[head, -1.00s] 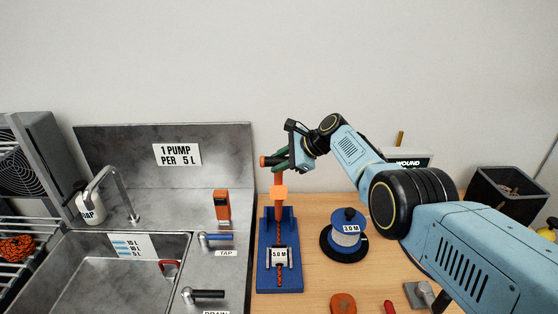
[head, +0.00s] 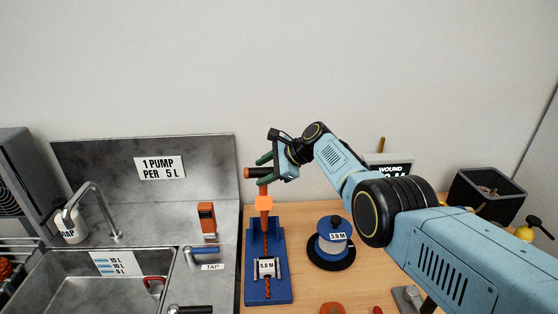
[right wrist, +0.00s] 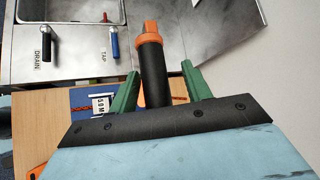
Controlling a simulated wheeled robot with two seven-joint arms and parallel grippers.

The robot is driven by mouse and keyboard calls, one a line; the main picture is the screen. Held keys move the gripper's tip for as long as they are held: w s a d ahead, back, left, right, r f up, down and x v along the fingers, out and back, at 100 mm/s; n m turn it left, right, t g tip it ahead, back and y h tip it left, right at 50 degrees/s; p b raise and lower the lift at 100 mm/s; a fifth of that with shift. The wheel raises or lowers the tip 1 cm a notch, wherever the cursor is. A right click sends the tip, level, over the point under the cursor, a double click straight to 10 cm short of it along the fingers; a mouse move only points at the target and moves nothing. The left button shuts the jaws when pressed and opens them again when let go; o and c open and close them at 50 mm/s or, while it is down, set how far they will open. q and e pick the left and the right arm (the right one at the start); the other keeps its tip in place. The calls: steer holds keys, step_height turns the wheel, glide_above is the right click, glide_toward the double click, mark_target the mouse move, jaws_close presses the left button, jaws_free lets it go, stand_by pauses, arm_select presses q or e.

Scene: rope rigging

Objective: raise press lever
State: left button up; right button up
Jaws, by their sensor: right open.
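The press lever is an upright orange arm (head: 264,203) with a black, orange-tipped handle (head: 258,172) at its top, above a blue press base (head: 281,270). My right gripper (head: 265,169) is at the handle, its green fingers open. In the right wrist view the black handle (right wrist: 152,75) lies between the two fingers, with a visible gap to the right finger. The left finger is closer to it, and I cannot tell whether they touch. The gripper palm hides the handle's near end. My left gripper is not in view.
A blue spool (head: 333,236) stands right of the press on the wooden table (head: 300,205). The sink (head: 85,285), tap levers (head: 203,249) and an orange device (head: 207,219) are left. A dark bin (head: 487,195) stands at the right. The wall behind is clear.

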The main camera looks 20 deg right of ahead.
steer(key=p+v, duration=0.2)
steer(key=p, duration=0.1)
steer(key=shift+d+r, duration=0.1)
steer(key=shift+r, duration=0.2)
steer(key=p+v, duration=0.1)
steer(key=v, duration=0.2)
steer(key=shift+s+d+f, duration=0.1)
steer(key=v, duration=0.7)
steer(key=shift+d+r, duration=0.2)
steer(key=shift+d, duration=0.05)
steer(key=shift+s, duration=0.1)
